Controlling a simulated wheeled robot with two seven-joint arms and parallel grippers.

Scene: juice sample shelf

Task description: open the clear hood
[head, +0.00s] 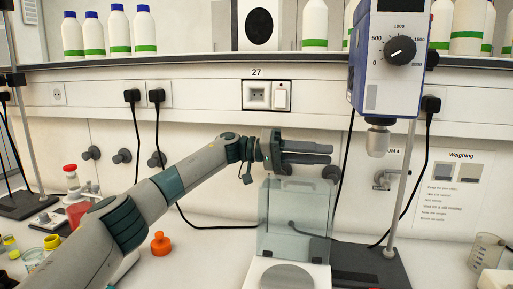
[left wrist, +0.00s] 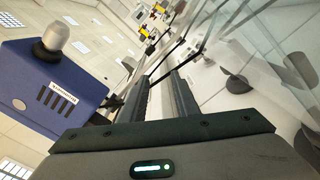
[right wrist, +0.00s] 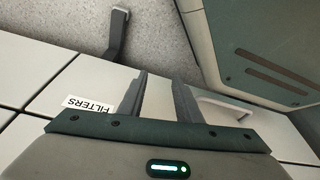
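The clear hood (head: 294,222) stands at the back of the white balance (head: 254,276). The round grey pan (head: 288,277) shows in front of the hood's lower edge, not behind its panes, so the hood looks raised. My left gripper (head: 318,153) is just above the hood's top edge, fingers pointing right, with a gap between them. In the left wrist view its fingers (left wrist: 163,98) are parted and hold nothing I can make out; clear panes with dark edges show beyond them. My right gripper (right wrist: 160,95) is open and empty, seen only in its wrist view.
A blue stirrer (head: 400,55) hangs on a stand, its rod and dark base (head: 370,268) right of the hood. An orange flask (head: 161,243) stands left of the balance. A beaker (head: 486,251) is at far right. Bottles line the shelf (head: 200,63) above.

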